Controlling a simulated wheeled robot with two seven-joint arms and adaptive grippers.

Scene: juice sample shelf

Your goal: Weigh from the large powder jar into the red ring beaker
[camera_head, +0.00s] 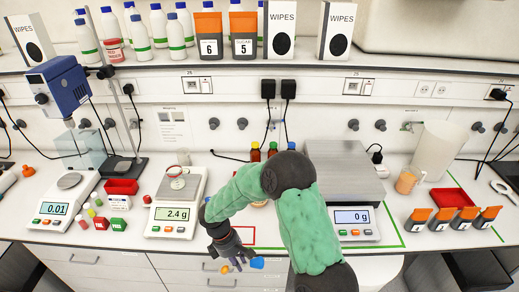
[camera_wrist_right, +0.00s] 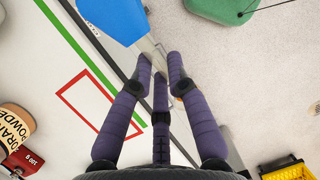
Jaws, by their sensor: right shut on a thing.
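My right gripper (camera_head: 238,262) is low in front of the bench edge in the head view. Its fingers (camera_wrist_right: 160,80) are shut on a tool with a blue end (camera_wrist_right: 115,20) and a pale, narrow stem. The blue end (camera_head: 257,263) points right in the head view; I cannot tell if it carries powder. A small beaker with a red ring (camera_head: 175,171) stands on the left-centre balance (camera_head: 165,228), which reads 2.4 g. A jar labelled orange powder (camera_wrist_right: 14,125) stands by the red outline in the wrist view; my arm mostly hides that area in the head view. My left gripper is out of view.
The red outline (camera_wrist_right: 95,103) on the bench is empty. A large balance (camera_head: 352,232) reading 0 g is right of my arm, and another balance (camera_head: 55,221) is far left. Small bottles (camera_head: 272,149) stand behind my arm. A yellow crate (camera_wrist_right: 288,172) is below in the wrist view.

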